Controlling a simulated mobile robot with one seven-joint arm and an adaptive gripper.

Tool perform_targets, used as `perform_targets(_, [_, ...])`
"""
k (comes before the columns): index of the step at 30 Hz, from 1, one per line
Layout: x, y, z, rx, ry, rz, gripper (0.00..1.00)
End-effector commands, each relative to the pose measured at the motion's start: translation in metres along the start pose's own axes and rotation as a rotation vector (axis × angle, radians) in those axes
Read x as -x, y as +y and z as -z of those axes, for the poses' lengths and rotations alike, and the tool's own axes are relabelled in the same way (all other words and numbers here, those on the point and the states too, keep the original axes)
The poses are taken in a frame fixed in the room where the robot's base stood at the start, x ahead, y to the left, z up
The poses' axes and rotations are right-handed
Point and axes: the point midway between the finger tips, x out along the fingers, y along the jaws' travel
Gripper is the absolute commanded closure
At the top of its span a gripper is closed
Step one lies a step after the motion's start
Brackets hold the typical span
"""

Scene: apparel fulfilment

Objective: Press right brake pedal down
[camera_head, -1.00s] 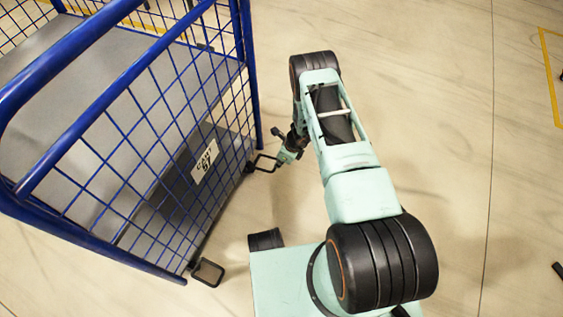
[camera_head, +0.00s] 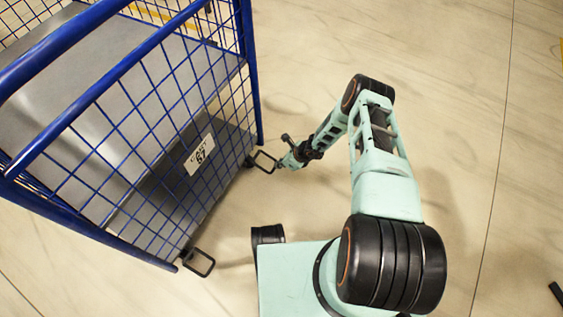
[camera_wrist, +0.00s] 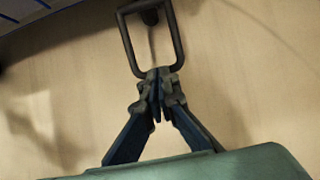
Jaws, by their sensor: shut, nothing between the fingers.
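Two dark looped brake pedals stick out from the base of the blue wire cart (camera_head: 75,125). The far pedal, on the right in the picture (camera_head: 264,162), is beside my gripper (camera_head: 280,163). The near pedal (camera_head: 199,263) is at the cart's lower corner, away from my gripper. In the wrist view the far pedal is a dark rectangular frame (camera_wrist: 181,40), and my gripper's closed fingertips (camera_wrist: 157,82) are at its outer bar, overlapping it in view. Whether they touch it, I cannot tell. My gripper is shut and holds nothing.
My mobile base stands just right of the near pedal. The pale floor to the right of my arm is mostly clear. A dark object (camera_head: 557,292) lies at the right edge.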

Motion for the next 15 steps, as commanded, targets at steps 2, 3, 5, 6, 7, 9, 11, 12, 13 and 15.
perform_targets(2, [-0.003, 0.001, 0.002, -0.004, -0.024, 0.0, 1.0])
perform_targets(3, [-0.004, 0.001, 0.002, -0.002, -0.028, 0.001, 1.0])
perform_targets(5, [-0.006, 0.001, 0.003, -0.001, -0.027, 0.0, 1.0])
perform_targets(6, [-0.008, 0.001, 0.004, -0.001, -0.026, 0.0, 1.0])
perform_targets(7, [-0.009, 0.001, 0.005, -0.001, -0.026, 0.0, 1.0])
perform_targets(9, [-0.012, 0.001, 0.007, -0.001, -0.026, 0.0, 1.0])
perform_targets(11, [-0.015, 0.001, 0.009, -0.001, -0.025, 0.0, 1.0])
perform_targets(12, [-0.017, 0.001, 0.011, 0.0, -0.025, 0.0, 1.0])
perform_targets(13, [-0.019, 0.001, 0.012, 0.0, -0.025, 0.0, 1.0])
perform_targets(15, [-0.021, 0.001, 0.013, 0.0, -0.025, 0.0, 1.0])
